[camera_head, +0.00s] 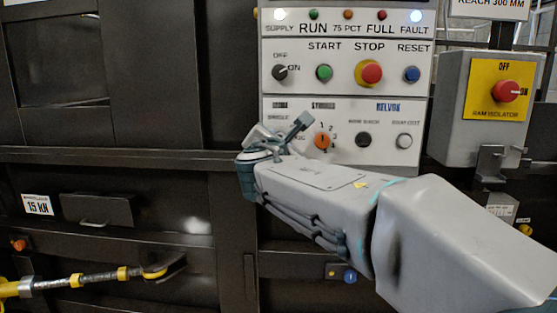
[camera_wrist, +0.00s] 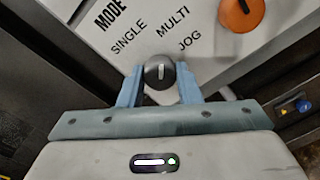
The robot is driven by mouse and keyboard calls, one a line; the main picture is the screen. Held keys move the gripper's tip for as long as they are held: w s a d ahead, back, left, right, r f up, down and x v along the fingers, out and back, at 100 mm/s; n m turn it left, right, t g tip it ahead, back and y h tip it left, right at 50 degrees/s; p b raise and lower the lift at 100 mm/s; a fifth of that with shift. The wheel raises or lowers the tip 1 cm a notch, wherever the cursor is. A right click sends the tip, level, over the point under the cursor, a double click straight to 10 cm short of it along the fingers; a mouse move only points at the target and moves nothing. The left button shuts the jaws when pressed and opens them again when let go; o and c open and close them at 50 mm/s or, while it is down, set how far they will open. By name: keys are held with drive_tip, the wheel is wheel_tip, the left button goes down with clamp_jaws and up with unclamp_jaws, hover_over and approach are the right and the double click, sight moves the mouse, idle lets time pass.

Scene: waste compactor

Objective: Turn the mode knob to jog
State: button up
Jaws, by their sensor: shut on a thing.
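The mode knob (camera_wrist: 159,74) is a small round dark knob with a white pointer line. In the wrist view it sits between the two blue fingertips of my gripper (camera_wrist: 159,80), which is shut on it. The pointer line runs nearly straight up in that view, closer to the word MULTI (camera_wrist: 172,22) than to SINGLE (camera_wrist: 128,40) or JOG (camera_wrist: 190,40). In the head view my gripper (camera_head: 282,132) is at the lower left of the control panel (camera_head: 345,125), and it hides the knob.
An orange selector knob (camera_head: 322,140) is close to the right of my gripper. Above are the OFF/ON switch (camera_head: 280,72), green start button (camera_head: 324,72) and red stop button (camera_head: 371,72). The grey ram isolator box (camera_head: 455,100) stands out at the right.

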drive_tip(key=m+b, duration=0.8)
drive_tip(key=shift+f+m, duration=0.1)
drive_tip(key=shift+m, duration=0.2)
idle(0.3)
drive_tip(key=o, duration=1)
drive_tip(key=shift+c, duration=0.2)
drive_tip(key=s, duration=1.4)
drive_tip(key=shift+r, duration=0.3)
drive_tip(key=shift+w+d, duration=0.1)
drive_tip(key=shift+w, duration=0.05)
